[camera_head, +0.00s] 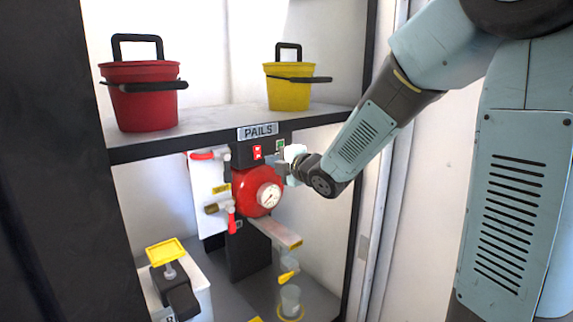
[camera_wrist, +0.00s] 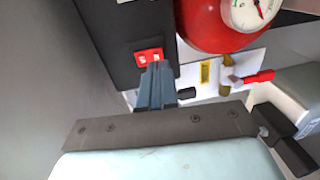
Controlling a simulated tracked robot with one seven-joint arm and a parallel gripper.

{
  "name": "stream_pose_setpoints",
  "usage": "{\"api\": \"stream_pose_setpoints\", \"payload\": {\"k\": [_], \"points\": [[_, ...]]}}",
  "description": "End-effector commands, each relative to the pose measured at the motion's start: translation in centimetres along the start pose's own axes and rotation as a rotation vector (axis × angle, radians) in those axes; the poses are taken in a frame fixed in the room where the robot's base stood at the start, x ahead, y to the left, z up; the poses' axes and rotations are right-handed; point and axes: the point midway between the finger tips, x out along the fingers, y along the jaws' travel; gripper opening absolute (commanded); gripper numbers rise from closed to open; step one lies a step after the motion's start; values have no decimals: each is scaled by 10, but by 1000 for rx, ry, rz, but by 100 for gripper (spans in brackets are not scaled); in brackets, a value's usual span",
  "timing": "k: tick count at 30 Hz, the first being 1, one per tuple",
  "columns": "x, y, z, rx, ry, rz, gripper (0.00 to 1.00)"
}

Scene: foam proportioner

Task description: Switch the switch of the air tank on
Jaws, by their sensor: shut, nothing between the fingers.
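The red air tank (camera_head: 250,186) with its round white gauge (camera_head: 270,196) sits below the shelf in the head view. It also shows at the top of the wrist view (camera_wrist: 208,28). A red switch with white marks (camera_head: 257,152) is on the dark panel just above the tank. In the wrist view the switch (camera_wrist: 149,55) lies just beyond the fingertips. My gripper (camera_head: 284,160) is to the right of the switch in the head view. In the wrist view its fingers (camera_wrist: 158,68) are together and empty, close by the switch's lower edge; contact cannot be told.
A shelf (camera_head: 215,125) above carries a red pail (camera_head: 145,100) and a yellow pail (camera_head: 289,93). A small green sign (camera_head: 280,145) is beside the switch. Red-handled valves (camera_head: 231,220) are left of the tank. A yellow-topped device (camera_head: 166,252) stands lower left.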

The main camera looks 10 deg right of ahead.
Motion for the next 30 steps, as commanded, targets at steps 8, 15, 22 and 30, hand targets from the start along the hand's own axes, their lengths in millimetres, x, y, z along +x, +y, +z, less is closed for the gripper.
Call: {"api": "stream_pose_setpoints", "payload": {"k": [8,15,22,30], "points": [[33,-1,0,0,1,-2,0],[40,0,0,0,0,-1,0],[40,0,0,0,0,0,0],[42,0,0,0,1,0,0]]}}
